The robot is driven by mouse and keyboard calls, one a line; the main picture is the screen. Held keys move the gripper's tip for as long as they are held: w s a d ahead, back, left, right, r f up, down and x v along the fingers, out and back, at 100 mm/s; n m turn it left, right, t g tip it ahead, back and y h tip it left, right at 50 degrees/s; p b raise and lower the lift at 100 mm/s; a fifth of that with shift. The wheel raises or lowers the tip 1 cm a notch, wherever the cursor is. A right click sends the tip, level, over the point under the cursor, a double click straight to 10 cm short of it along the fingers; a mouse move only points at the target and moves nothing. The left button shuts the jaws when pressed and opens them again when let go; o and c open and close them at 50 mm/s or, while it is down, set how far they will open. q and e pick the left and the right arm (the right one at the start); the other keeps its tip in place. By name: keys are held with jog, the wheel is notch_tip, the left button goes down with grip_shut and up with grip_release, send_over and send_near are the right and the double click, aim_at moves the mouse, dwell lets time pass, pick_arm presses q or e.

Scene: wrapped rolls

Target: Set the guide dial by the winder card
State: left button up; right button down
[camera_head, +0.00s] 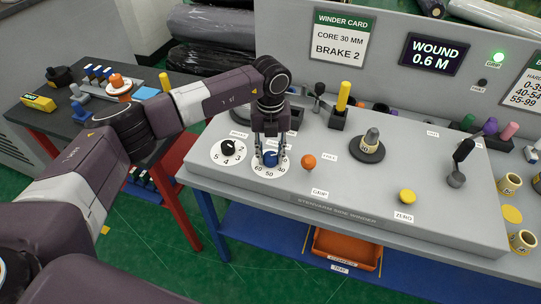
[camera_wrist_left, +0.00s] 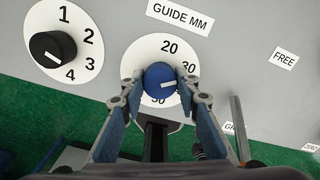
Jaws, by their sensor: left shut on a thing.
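The winder card (camera_head: 341,37) on the back panel reads CORE 30 MM, BRAKE 2. The guide dial has a blue knob (camera_wrist_left: 159,78) on a white number plate (camera_wrist_left: 143,50) under the GUIDE MM label (camera_wrist_left: 180,15). Its white mark points right, a little below the 30; the numbers there are partly hidden by my finger. My left gripper (camera_head: 270,153) comes down from above, shut on this knob, a finger on each side in the left wrist view. The black numbered dial (camera_wrist_left: 53,49) stands beside it, apart from my fingers. My right gripper is out of view.
An orange knob (camera_head: 308,162), a yellow button (camera_head: 407,196), a grey cone on a round base (camera_head: 367,149) and a black lever (camera_head: 461,158) stand on the winder. The screen (camera_head: 432,54) reads WOUND 0.6 M; a green lamp (camera_head: 498,57) glows. A dark side table (camera_head: 60,120) stands left.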

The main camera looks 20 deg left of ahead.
aim_at(270, 155)
pick_arm(q)
jog(key=shift+r+n, duration=0.1)
jog(key=shift+n, duration=0.2)
jog(key=o, duration=1.2)
jog(key=shift+c, duration=0.2)
notch_tip(270, 155, up, 12)
